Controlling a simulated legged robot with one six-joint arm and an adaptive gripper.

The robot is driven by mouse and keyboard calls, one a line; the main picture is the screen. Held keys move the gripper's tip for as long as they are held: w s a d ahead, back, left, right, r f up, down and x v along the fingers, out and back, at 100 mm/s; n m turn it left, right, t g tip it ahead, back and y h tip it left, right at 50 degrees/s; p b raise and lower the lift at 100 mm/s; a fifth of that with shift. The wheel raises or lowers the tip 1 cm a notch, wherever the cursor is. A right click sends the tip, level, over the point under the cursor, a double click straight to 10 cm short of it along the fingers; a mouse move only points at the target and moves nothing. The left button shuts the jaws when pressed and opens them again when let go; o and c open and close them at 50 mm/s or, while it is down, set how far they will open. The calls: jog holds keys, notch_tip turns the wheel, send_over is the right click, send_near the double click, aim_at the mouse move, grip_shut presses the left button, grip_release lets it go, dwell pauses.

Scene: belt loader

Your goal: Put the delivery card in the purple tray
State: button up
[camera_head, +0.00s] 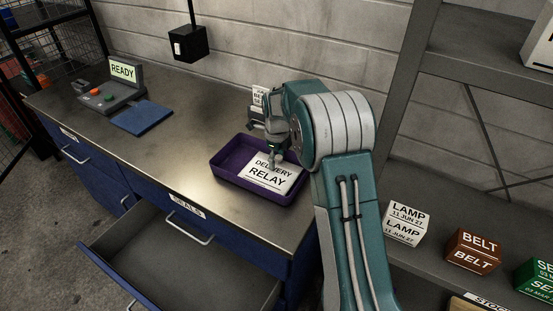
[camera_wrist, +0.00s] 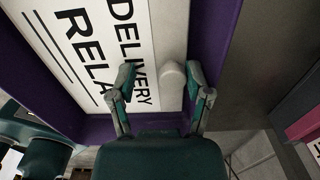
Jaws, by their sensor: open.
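The white delivery card (camera_head: 270,174), printed "DELIVERY RELAY", lies inside the purple tray (camera_head: 227,176) on the metal counter. In the wrist view the card (camera_wrist: 88,45) lies flat beside the tray's purple wall (camera_wrist: 216,40). A pale rounded knob (camera_wrist: 172,82) shows at the card's edge, between the fingertips. My gripper (camera_wrist: 158,80) is open over this edge of the card, with one finger on each side of the knob. In the head view my gripper (camera_head: 272,155) is just above the tray, partly hidden by my arm.
An open drawer (camera_head: 190,262) juts out below the counter. A console reading "READY" (camera_head: 122,72) and a blue pad (camera_head: 142,117) are at the left. A shelf at the right holds boxes marked LAMP (camera_head: 405,223) and BELT (camera_head: 473,250). The counter left of the tray is clear.

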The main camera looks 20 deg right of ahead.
notch_tip(320, 180, up, 12)
jog(key=s+r+n+t, duration=0.1)
jog(key=s+r+n, duration=0.5)
jog(key=s+r, duration=0.1)
jog(key=s+a+r+n+t, duration=0.15)
jog(key=s+r+n, duration=0.25)
jog(key=s+n, duration=0.55)
jog(key=s+f+n+t, duration=0.3)
jog(key=s+n, duration=0.8)
jog(key=s, duration=0.7)
jog(key=shift+s+a+f, duration=0.2)
jog(key=shift+a+f, duration=0.1)
jog(key=shift+f, duration=0.15)
jog(key=shift+n, duration=0.25)
